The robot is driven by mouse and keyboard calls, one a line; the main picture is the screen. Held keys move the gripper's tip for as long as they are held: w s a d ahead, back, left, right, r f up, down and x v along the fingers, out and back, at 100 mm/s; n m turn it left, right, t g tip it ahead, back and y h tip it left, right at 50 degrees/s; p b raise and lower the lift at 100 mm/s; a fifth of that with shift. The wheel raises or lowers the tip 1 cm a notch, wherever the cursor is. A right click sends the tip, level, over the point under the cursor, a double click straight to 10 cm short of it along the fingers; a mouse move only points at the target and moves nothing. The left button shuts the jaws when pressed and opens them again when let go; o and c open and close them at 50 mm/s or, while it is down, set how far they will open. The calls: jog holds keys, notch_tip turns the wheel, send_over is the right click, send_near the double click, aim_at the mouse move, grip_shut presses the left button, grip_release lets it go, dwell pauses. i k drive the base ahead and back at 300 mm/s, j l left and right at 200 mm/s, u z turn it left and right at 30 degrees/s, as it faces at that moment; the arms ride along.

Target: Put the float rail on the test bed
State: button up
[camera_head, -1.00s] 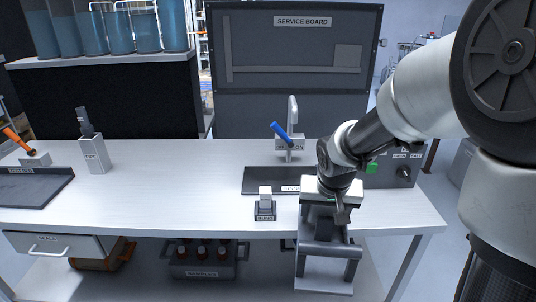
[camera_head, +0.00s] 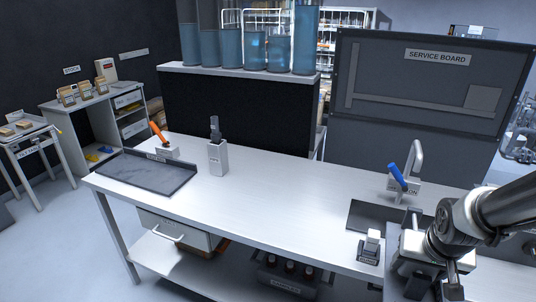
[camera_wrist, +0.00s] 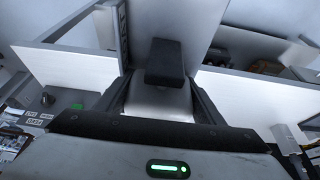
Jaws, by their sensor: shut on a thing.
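My gripper (camera_head: 446,270) is at the bench's front right, partly hidden by my wrist. In the wrist view my gripper (camera_wrist: 163,88) has its fingers closed on either side of a dark block on a pale grey body, which I take to be the float rail (camera_wrist: 165,60). Its full shape is hidden. A grey frame-like piece also shows beside and below my gripper in the head view; I cannot tell how it joins the held thing. A dark shallow tray (camera_head: 145,176), possibly the test bed, lies at the bench's left end; its label is too small to read. It looks empty.
The white bench (camera_head: 275,205) is clear in its middle. A small stand (camera_head: 369,247) is left of my gripper, and a tap with a blue handle (camera_head: 398,177) is behind. A grey holder (camera_head: 217,155) and an orange-handled fitting (camera_head: 162,142) stand near the tray.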

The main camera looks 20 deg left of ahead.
aim_at(143, 171)
jog(key=j, duration=2.1)
jog(key=j+z, duration=0.1)
jog(key=j, duration=1.95)
jog(key=k+j+z, duration=0.1)
jog(key=j, duration=1.95)
jog(key=k+j, duration=0.15)
jog(key=j, duration=0.9)
jog(key=i+z, duration=0.05)
